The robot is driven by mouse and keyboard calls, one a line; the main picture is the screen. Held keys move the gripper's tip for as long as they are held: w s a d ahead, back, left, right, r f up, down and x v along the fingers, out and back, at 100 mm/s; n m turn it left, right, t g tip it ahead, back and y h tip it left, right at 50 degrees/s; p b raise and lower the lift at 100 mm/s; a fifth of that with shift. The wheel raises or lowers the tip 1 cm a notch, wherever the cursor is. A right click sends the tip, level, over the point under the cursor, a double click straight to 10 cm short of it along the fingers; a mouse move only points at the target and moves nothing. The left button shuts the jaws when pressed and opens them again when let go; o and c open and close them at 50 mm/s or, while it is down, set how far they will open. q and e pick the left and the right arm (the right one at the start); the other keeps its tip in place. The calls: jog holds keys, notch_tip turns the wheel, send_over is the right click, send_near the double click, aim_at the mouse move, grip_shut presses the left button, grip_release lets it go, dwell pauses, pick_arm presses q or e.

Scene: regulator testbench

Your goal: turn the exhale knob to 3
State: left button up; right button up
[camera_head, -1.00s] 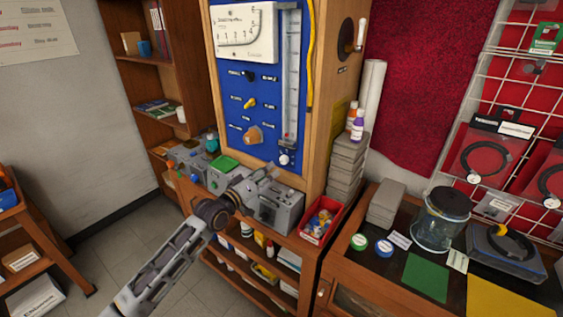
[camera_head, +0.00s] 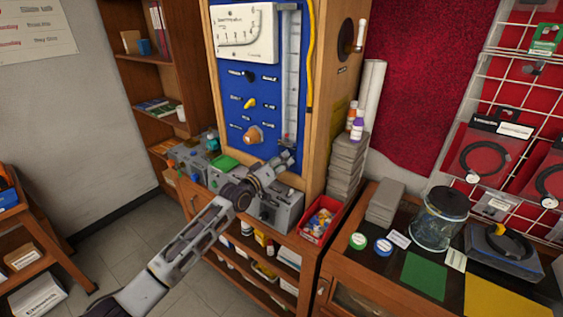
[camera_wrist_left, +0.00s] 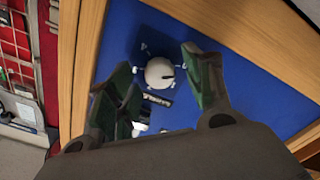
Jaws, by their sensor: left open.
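In the left wrist view a white round knob (camera_wrist_left: 158,71) with a short dark pointer mark sits on the blue panel (camera_wrist_left: 250,60). Small white scale marks surround it, and a dark label lies just beside it. The label is too blurred to read, so I cannot confirm that this is the exhale knob. My left gripper (camera_wrist_left: 158,59) is open, with its fingers on either side of the knob in this view. I cannot tell whether they touch it. In the head view the left gripper (camera_head: 286,157) is at the panel's lower right and hides the knob. My right gripper is not in view.
The blue panel (camera_head: 225,98) also carries a yellow knob (camera_head: 250,103), an orange knob (camera_head: 253,134) and a tall gauge. Below the left gripper stand grey boxes (camera_head: 281,208) and a red tray (camera_head: 320,219). The panel's wooden frame (camera_head: 329,80) borders it on the right.

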pick_arm(q)
jog(key=shift+w+d, duration=0.2)
jog(key=shift+w, duration=0.1)
jog(key=c, duration=1)
